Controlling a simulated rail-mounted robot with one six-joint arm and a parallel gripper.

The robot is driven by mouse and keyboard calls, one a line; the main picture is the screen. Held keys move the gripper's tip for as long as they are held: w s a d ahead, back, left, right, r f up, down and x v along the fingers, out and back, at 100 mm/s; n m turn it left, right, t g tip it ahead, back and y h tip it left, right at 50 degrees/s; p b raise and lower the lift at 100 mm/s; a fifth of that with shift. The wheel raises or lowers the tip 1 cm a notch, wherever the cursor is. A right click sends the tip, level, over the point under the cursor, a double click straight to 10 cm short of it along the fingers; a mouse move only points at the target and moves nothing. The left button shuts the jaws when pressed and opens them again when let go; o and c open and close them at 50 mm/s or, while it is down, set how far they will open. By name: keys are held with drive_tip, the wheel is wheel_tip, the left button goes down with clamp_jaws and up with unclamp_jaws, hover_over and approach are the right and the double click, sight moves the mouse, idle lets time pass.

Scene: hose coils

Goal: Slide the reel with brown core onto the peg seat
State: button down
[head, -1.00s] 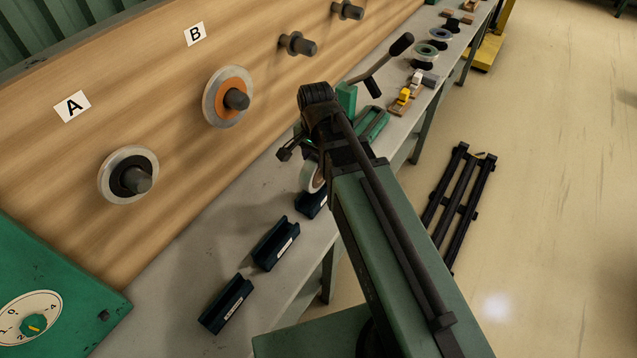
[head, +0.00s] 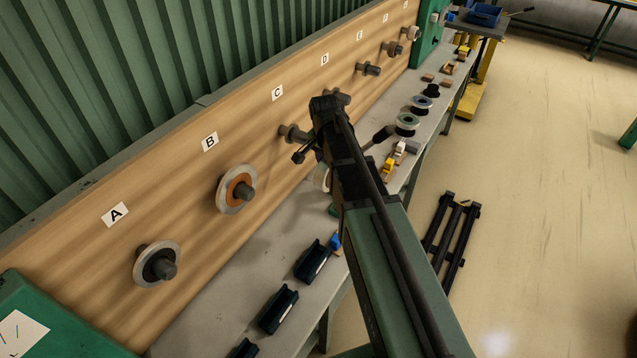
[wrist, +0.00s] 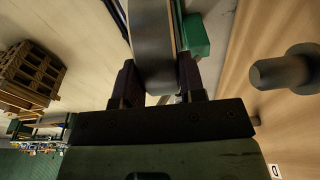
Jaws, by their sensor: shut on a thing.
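My gripper (wrist: 157,85) is shut on a reel (wrist: 154,45), seen edge-on between its two fingers in the wrist view. In the head view only a pale edge of the reel (head: 321,178) shows beside my arm, above the bench; its core is hidden now. A bare grey peg (wrist: 285,72) stands to the right of the gripper in the wrist view, apart from the reel, near a D label (wrist: 275,170). In the head view a bare peg (head: 293,134) sits below label C, and another below D (head: 338,96) is partly behind my arm.
Peg A holds a dark-centred reel (head: 157,264); peg B holds an orange-centred reel (head: 236,189). Dark cradles (head: 316,262) line the bench. Farther along lie a green-rimmed reel (head: 407,123) and yellow items (head: 389,165). A black rack (head: 452,235) lies on the floor.

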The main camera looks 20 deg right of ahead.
sight(297, 132)
drive_tip(key=w+d+r, duration=0.2)
drive_tip(key=w, duration=0.3)
drive_tip(key=shift+w+d+r+n+t+h, duration=0.25)
drive_tip(key=shift+w+d+n+t+h, duration=0.05)
drive_tip(key=shift+w+d+n+t, duration=0.1)
drive_tip(key=shift+s, duration=0.1)
drive_tip(key=shift+w+a, duration=0.85)
drive_tip(key=shift+w, duration=0.2)
drive_tip(key=shift+w+a, duration=0.8)
drive_tip(key=shift+w, duration=0.2)
drive_tip(key=shift+w+a, duration=0.1)
drive_tip(key=shift+w+a, duration=1.55)
drive_tip(key=shift+w, duration=0.25)
drive_tip(key=shift+w, duration=0.1)
drive_tip(key=shift+w+a, duration=0.75)
drive_tip(key=shift+w, duration=0.15)
